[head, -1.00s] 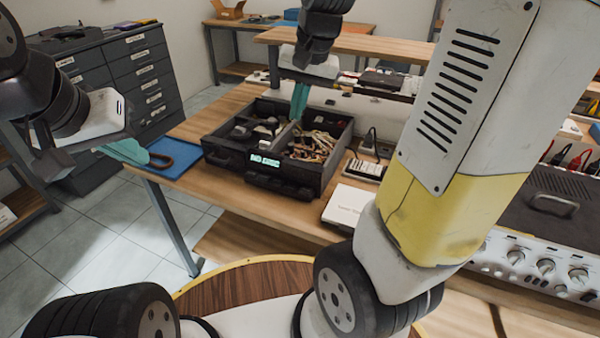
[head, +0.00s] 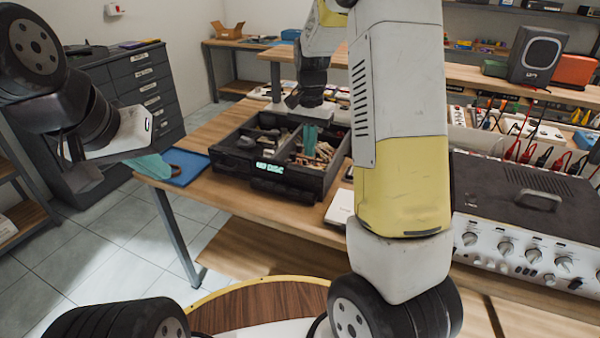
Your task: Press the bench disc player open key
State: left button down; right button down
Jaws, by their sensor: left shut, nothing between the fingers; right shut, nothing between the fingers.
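The bench disc player is a black unit (head: 228,160) on the wooden bench, with a lit green display (head: 270,168) reading "NO DISC" on its front. A dark ledge (head: 282,189) juts out below the display. Behind the front is an open-topped box with compartments of loose parts. I cannot make out the open key. My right gripper (head: 310,138) is shut and empty, teal fingers pointing down over the box, behind the display; contact cannot be told. My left gripper (head: 154,165) is shut and empty, left of the player near the blue mat.
A blue mat (head: 192,172) with a brown item lies left of the player. A pale flat box (head: 340,208) lies to its right, partly behind my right arm. A large amplifier with knobs (head: 520,215) stands further right. A drawer cabinet (head: 150,75) stands behind left.

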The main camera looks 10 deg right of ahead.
aim_at(309, 194)
notch_tip(309, 194, down, 14)
dwell(0.6)
